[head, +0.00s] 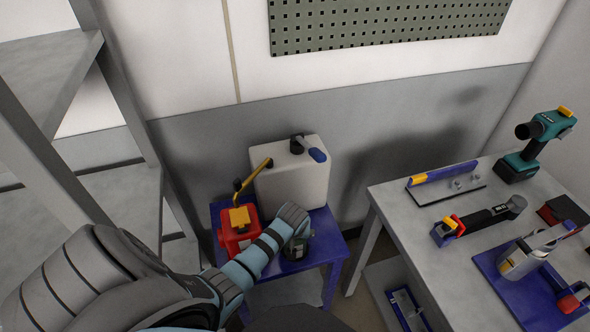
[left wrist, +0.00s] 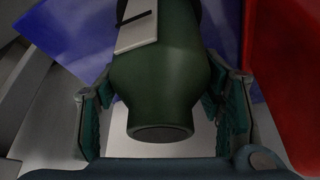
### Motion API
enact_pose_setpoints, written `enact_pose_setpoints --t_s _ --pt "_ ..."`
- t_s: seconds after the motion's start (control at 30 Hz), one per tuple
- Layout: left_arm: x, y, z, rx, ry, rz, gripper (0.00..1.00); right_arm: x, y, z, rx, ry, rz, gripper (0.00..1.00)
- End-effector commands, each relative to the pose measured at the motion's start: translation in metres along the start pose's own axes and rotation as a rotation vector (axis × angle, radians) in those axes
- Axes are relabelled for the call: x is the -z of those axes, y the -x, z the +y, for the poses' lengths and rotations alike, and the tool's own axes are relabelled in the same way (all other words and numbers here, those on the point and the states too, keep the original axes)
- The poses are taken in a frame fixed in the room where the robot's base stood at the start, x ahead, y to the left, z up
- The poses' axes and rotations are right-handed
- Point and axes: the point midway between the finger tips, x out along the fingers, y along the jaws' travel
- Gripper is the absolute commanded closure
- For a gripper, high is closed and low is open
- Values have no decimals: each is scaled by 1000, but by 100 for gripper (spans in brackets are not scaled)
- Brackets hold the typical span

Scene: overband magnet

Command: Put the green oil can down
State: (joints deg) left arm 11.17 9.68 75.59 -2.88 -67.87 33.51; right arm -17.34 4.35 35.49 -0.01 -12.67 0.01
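The green oil can (head: 297,248) is at the front right of the small blue table (head: 330,238). In the left wrist view the can (left wrist: 160,85) is dark green with a white label and a rounded, narrowing body. My left gripper (left wrist: 158,95) has one finger on each side of the can, and the fingers appear to touch its wide part. In the head view my left wrist hides the upper can and the fingers. I cannot tell whether the can's base rests on the tabletop. My right gripper is not in view.
On the blue table, a red can (head: 236,230) with a yellow spout stands left of my wrist and a white canister (head: 293,178) stands behind. A grey workbench (head: 400,212) with tools is at the right. A grey shelf rack (head: 62,185) is at the left.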

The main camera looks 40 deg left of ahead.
Motion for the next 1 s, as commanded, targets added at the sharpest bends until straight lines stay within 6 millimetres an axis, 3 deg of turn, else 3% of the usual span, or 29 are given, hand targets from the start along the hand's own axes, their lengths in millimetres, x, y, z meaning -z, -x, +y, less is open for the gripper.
enact_pose_setpoints --t_s 0.47,0.57,0.8,1.0 --pt "2 9 0 0 0 -1 24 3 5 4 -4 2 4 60" --pt "3 28 0 -1 -1 1 24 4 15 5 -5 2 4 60" --pt "4 93 0 -1 0 2 24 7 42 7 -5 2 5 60" --pt "2 123 0 0 0 -1 24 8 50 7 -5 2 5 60"
